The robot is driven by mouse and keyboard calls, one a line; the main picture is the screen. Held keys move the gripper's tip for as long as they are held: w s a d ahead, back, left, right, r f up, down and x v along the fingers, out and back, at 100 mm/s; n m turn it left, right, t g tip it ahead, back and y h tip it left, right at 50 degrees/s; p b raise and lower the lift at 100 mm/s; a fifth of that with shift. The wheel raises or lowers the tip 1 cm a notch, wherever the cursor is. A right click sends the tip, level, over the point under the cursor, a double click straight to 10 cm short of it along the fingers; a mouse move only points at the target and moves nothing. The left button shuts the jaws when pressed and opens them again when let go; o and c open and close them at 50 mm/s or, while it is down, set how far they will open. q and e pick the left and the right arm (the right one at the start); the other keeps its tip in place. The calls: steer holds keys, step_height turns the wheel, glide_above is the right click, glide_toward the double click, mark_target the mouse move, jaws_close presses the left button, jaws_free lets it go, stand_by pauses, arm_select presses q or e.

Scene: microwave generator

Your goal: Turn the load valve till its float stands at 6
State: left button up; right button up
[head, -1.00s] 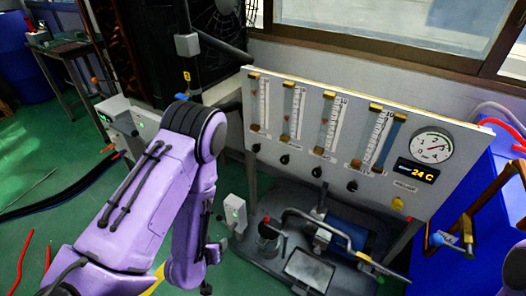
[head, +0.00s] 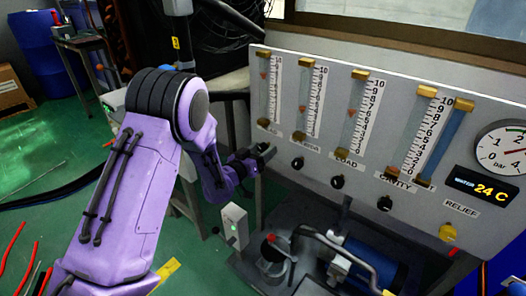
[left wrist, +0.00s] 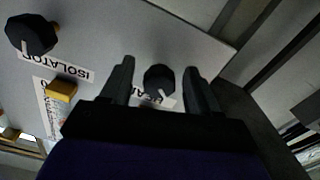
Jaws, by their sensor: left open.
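The LOAD gauge (head: 353,112) is the third tube on the grey panel in the head view. A small reddish mark shows partway up it; the exact reading is too small to tell. The black load valve knob (head: 337,182) sits below its label, with nothing touching it. My left gripper (head: 265,152) is at the panel's lower left, left of the load knob. In the left wrist view its open fingers (left wrist: 158,85) stand either side of a different black knob (left wrist: 159,79), whose upside-down label is partly covered. Contact cannot be told. My right gripper is not in view.
A knob labelled ISOLATOR (left wrist: 30,36) shows in the left wrist view. In the head view, the CAVITY knob (head: 384,203) and yellow RELIEF knob (head: 448,232) are farther right. A pressure dial (head: 503,149) is at the right. Pump pipework (head: 330,245) stands below the panel.

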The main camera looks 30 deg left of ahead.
arm_select(q)
steer(key=shift+w, duration=0.4)
steer(key=c, duration=1)
steer(key=shift+s+f, duration=0.15)
steer(key=shift+f, duration=0.05)
steer(key=o, duration=1)
steer(key=shift+r, duration=0.1)
